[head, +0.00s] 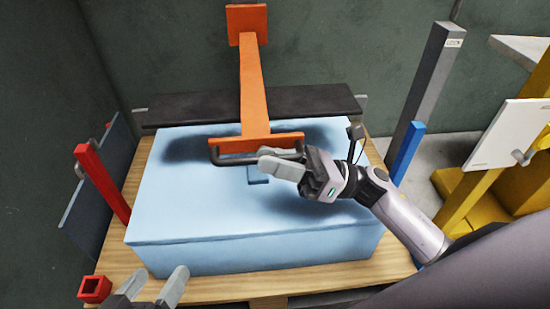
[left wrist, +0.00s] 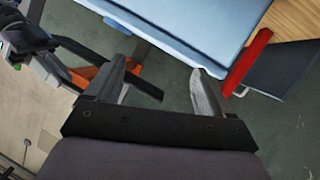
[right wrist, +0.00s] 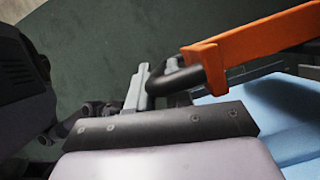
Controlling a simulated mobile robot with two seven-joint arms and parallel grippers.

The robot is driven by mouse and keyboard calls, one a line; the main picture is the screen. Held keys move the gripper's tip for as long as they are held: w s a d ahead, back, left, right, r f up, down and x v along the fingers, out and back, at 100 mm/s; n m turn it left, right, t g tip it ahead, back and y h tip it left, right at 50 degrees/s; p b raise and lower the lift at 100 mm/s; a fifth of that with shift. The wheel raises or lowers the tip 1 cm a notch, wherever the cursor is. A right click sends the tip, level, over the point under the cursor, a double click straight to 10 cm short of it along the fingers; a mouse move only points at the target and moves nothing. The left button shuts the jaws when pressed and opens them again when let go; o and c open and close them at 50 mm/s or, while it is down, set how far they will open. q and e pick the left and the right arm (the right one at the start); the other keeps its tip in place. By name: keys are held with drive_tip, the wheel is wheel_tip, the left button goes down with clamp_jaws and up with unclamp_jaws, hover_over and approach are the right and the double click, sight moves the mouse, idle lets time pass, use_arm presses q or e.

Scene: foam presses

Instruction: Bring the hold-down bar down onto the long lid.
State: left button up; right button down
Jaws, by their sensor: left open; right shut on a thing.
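The long lid (head: 180,205) looks like the pale blue top of a large block on a wooden pallet, with a small blue tab (head: 258,175) on it. The orange hold-down bar (head: 256,95) reaches forward from the back over the lid, with a dark handle (head: 230,160) at its front end. A gap between bar and lid is hard to judge. My right gripper (head: 270,159) is shut on the handle, which also shows in the right wrist view (right wrist: 180,82). My left gripper (head: 155,285) is open and empty, near the block's front left corner.
A black crossbeam (head: 190,108) spans behind the block. A red post (head: 102,183) stands at its left, and blue (head: 405,150) and grey (head: 430,85) posts at its right. A yellow frame (head: 460,200) with a white panel (head: 506,135) is further right.

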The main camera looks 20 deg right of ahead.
drive_tip(key=shift+f+b, duration=0.3)
drive_tip(key=shift+f, duration=0.6)
use_arm(q)
drive_tip(key=shift+s+a+f+m+t+y+b, duration=0.15)
drive_tip(key=shift+a+m+t+y+b, duration=0.15)
drive_tip(key=shift+a+t+b, duration=0.35)
use_arm(e)
drive_tip(key=shift+f, duration=0.55)
use_arm(q)
drive_tip(key=shift+a, duration=0.15)
use_arm(e)
drive_tip(key=c, duration=1.4)
unclamp_jaws()
use_arm(q)
drive_tip(key=shift+g+p, duration=0.25)
drive_tip(key=shift+p, duration=0.05)
use_arm(e)
drive_tip(key=v, duration=0.7)
